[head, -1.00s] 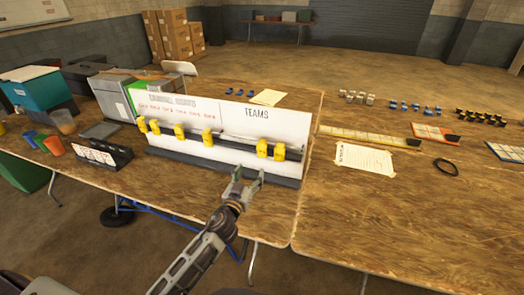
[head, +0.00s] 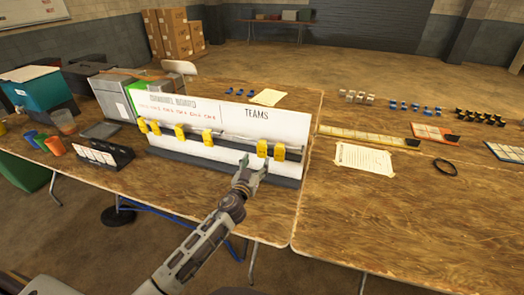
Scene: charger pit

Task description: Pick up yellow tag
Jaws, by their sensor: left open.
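Several yellow tags hang along the dark rail of a white board (head: 190,110) marked "TEAMS" on its right part. One yellow tag (head: 262,148) and another yellow tag (head: 279,152) hang at the rail's right end. More tags hang to the left, among them one yellow tag (head: 180,132) and one yellow tag (head: 208,137). My left gripper (head: 252,168) is open, just in front of and below the two right-end tags. Its fingers point at the board and hold nothing visible. Whether it touches a tag cannot be told. My right gripper is not in view.
A black card holder (head: 103,154) and colored cups (head: 54,145) stand left of the board. A paper sheet (head: 364,159), a black ring (head: 445,167) and rows of small blocks (head: 415,107) lie on the right table.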

